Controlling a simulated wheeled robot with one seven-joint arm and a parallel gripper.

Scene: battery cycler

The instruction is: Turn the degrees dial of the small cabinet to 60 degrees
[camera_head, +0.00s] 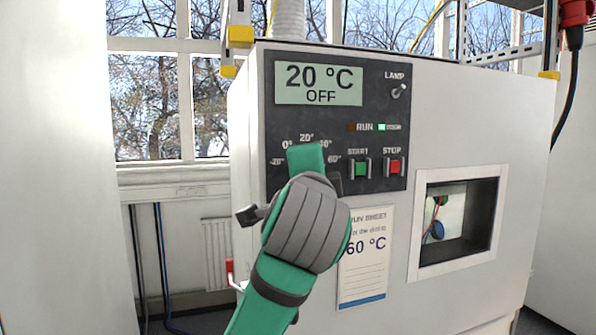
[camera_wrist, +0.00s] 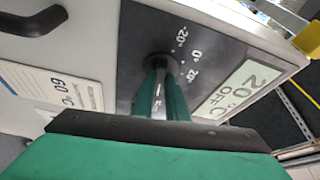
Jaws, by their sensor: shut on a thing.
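The small cabinet (camera_head: 455,110) has a dark control panel with a display (camera_head: 318,85) reading 20 °C OFF. The degrees dial's printed marks run from -20° to 60° below the display. In the head view my arm covers the dial itself. In the wrist view the dark round dial (camera_wrist: 158,62) shows between the green fingers of my gripper (camera_wrist: 164,88), which is shut on it. The marks -20°, 0° and 20° show beside it. I cannot tell clearly where the dial's pointer stands.
Right of the dial are a green START button (camera_head: 360,168) and a red STOP button (camera_head: 395,167), with a LAMP switch (camera_head: 398,91) above. A run sheet (camera_head: 365,270) reading 60 °C hangs below the panel. A window opening (camera_head: 458,225) is at right.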

